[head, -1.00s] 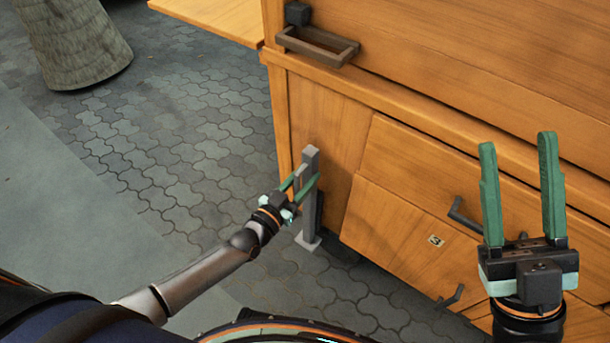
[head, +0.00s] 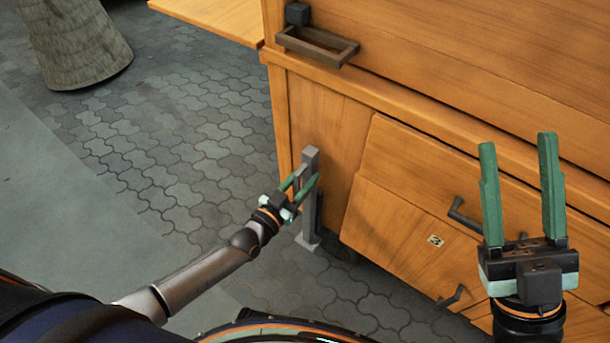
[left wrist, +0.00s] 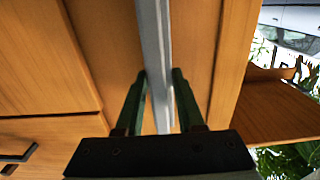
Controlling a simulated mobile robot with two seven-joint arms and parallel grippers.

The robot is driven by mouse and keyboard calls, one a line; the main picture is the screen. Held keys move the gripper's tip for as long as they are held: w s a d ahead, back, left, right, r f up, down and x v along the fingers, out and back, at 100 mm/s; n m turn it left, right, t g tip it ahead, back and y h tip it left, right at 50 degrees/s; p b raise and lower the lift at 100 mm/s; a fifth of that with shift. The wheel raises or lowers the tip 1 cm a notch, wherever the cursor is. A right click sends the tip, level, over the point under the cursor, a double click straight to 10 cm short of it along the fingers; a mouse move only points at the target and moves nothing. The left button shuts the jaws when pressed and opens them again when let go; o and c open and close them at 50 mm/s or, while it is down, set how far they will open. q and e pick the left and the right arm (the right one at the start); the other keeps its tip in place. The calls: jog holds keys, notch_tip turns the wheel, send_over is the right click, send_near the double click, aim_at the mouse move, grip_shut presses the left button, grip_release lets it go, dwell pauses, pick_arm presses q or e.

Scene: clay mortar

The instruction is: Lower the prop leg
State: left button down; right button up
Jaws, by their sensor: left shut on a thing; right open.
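The grey metal prop leg (head: 311,160) stands upright against the front of the wooden cabinet (head: 330,120), near its left corner. Its flat foot (head: 307,241) is low, near the paving; I cannot tell whether it touches. My left gripper (head: 304,184) is shut on the leg around its middle, with one green finger on each side. In the left wrist view the leg (left wrist: 153,50) runs between the two fingers (left wrist: 157,95). My right gripper (head: 520,142) is open and empty, in front of the cabinet's drawers at the right.
Drawers with dark handles (head: 462,214) lie to the right, one marked 3 (head: 436,240). A wooden leaf (head: 212,14) juts out at top left. A tapered trunk-like column (head: 75,40) stands on open paving (head: 190,130).

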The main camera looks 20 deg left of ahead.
aim_at(306, 204)
pick_arm(q)
notch_tip(306, 204, down, 13)
jog(key=b, duration=1)
pick_arm(e)
notch_tip(306, 204, down, 12)
jog(key=a+g, duration=0.1)
jog(key=shift+w+a+r, duration=0.15)
jog(key=shift+w+r, duration=0.05)
pick_arm(q)
jog(key=shift+f, duration=0.1)
pick_arm(e)
jog(key=shift+m, duration=0.3)
pick_arm(q)
jog(key=c, duration=0.8)
grip_release()
jog(key=shift+c, duration=0.2)
pick_arm(e)
jog(key=shift+r, duration=0.1)
pick_arm(q)
jog(key=shift+s, duration=0.1)
